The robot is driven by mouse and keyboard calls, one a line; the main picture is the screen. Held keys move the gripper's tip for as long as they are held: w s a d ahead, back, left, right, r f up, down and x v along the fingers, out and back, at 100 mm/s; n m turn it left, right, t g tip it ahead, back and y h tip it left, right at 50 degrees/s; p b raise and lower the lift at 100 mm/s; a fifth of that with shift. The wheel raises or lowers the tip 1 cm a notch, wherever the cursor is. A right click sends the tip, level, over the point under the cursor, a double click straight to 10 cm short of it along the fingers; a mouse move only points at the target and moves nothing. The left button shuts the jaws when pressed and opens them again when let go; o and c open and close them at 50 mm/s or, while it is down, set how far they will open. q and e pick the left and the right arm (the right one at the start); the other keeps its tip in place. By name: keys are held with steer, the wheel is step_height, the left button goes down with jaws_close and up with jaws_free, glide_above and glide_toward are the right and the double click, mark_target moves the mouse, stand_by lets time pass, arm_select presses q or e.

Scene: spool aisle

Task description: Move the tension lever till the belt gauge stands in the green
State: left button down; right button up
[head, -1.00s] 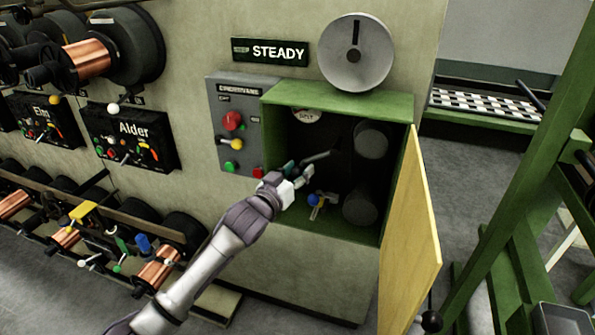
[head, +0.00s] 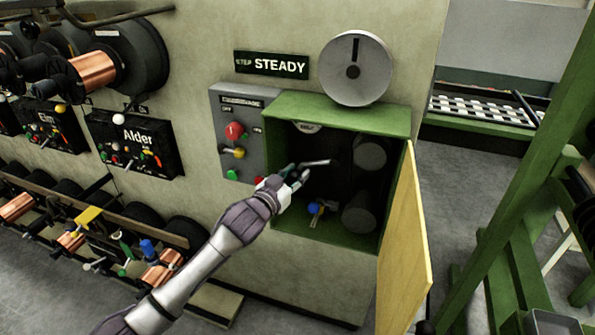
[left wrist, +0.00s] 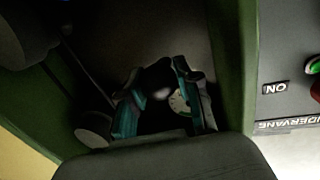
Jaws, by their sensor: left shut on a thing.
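The open green cabinet (head: 350,107) holds the belt gauge (head: 307,127), a small pale dial under its top edge. The dial also shows in the left wrist view (left wrist: 180,103), partly behind a finger; I cannot read where its needle stands. My left gripper (head: 297,177) reaches into the cabinet's left part and is shut. In the left wrist view its teal fingers (left wrist: 158,100) close around a blurred pale thing, apparently the tension lever's end. A thin light bar (head: 316,163), seemingly the lever, shows beside the fingertips; its mount is hidden in shadow. My right gripper is out of view.
Two dark rollers (head: 370,154) fill the cabinet's right side. A blue knob (head: 313,208) sits low inside. The yellow door (head: 408,245) stands open at right. A grey switch panel (head: 240,115) is close to the left of my gripper.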

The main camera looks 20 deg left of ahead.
arm_select(q)
steer(key=r+m+p, duration=0.2)
steer(key=r+p, duration=0.1)
steer(key=p, duration=0.1)
steer(key=shift+a+r+m+g, duration=0.1)
steer(key=shift+a+m+g, duration=0.2)
steer(key=shift+m, duration=0.1)
steer(key=shift+d+r+m+y+p, duration=0.1)
steer(key=shift+r+m+y+p, duration=0.3)
steer(key=shift+r+m+p, duration=0.55)
steer(key=shift+f+p, duration=0.25)
steer(key=shift+p, duration=0.1)
steer(key=c, duration=0.8)
jaws_free()
